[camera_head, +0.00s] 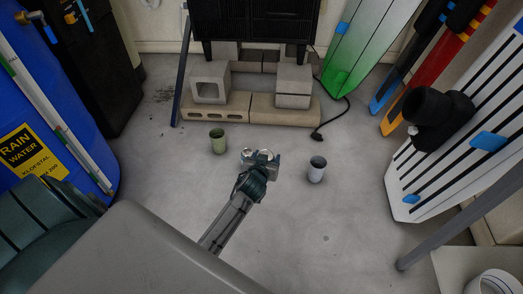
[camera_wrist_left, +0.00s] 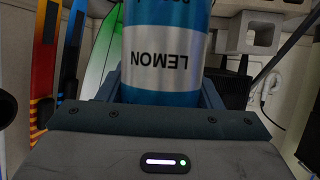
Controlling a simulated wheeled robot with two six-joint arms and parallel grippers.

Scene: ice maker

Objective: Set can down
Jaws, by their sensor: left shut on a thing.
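My left gripper (camera_head: 258,163) is shut on a blue and silver can (camera_head: 262,155). In the left wrist view the can (camera_wrist_left: 165,50) fills the space between the fingers, and its LEMON label reads upside down. In the head view the can's silvery end faces up toward the camera, and the fingers hide much of its side. A green can-like container (camera_head: 217,140) stands on the floor to the left of the gripper. A white one with a dark top (camera_head: 317,169) stands to its right. Whether the held can touches the floor cannot be told. My right gripper is not in view.
Concrete blocks (camera_head: 226,106) lie behind, under a black cabinet (camera_head: 255,20). A black cable (camera_head: 335,118) trails on the floor. A blue rain-water barrel (camera_head: 55,110) is at left; boards (camera_head: 405,195) lean at right. The grey floor (camera_head: 330,225) right of my arm is clear.

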